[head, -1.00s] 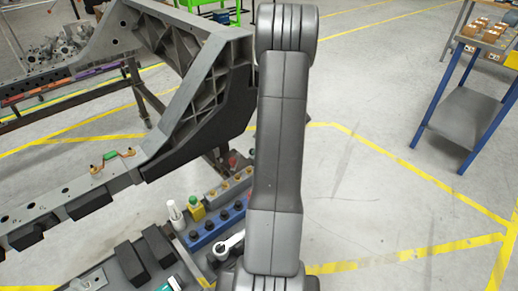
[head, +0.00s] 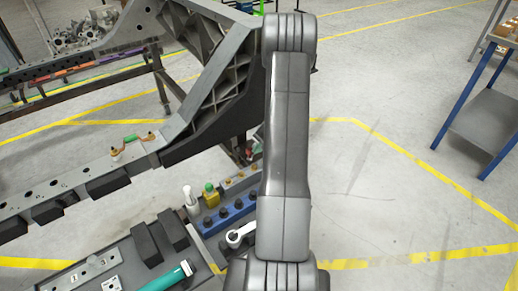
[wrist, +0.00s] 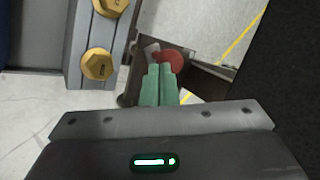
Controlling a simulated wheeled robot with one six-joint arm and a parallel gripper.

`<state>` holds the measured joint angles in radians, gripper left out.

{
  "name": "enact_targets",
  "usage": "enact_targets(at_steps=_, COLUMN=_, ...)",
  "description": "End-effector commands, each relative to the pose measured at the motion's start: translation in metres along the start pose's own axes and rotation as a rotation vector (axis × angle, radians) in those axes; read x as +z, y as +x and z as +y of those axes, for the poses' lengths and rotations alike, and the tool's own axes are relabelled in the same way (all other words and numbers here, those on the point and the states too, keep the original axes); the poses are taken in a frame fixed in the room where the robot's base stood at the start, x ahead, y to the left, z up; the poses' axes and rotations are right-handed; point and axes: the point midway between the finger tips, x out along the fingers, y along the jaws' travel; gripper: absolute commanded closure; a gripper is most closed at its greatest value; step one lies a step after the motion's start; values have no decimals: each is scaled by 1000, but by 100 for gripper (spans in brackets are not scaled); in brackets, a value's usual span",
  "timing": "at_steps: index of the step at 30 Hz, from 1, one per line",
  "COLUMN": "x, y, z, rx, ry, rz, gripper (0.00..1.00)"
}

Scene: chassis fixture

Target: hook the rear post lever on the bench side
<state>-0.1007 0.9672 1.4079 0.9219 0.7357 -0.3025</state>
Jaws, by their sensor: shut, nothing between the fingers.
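In the wrist view my gripper (wrist: 160,84) is shut, its two green fingers together with nothing between them. Just beyond the fingertips is a red rounded knob (wrist: 170,58), apparently the end of the post lever, on a dark post or bracket. The fingertips overlap the knob's lower left edge in the picture; I cannot tell if they touch it. In the head view a small dark and red part (head: 248,151) shows low beside the chassis, just left of my arm. My arm hides my gripper there.
The grey chassis frame (head: 215,95) rises at left. A bench (head: 130,262) with black blocks, a blue socket block (head: 231,213) and a teal tool (head: 165,277) lies below it. Brass bolts (wrist: 97,64) sit close left in the wrist view. Open floor lies right, before a blue-legged cart (head: 485,115).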

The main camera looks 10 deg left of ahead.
Motion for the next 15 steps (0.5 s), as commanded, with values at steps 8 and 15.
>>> enact_targets(at_steps=8, x=2, y=3, z=-3, rx=0, ry=37, rz=27, gripper=100)
enact_targets(at_steps=15, x=4, y=4, z=-4, rx=0, ry=67, rz=47, gripper=100)
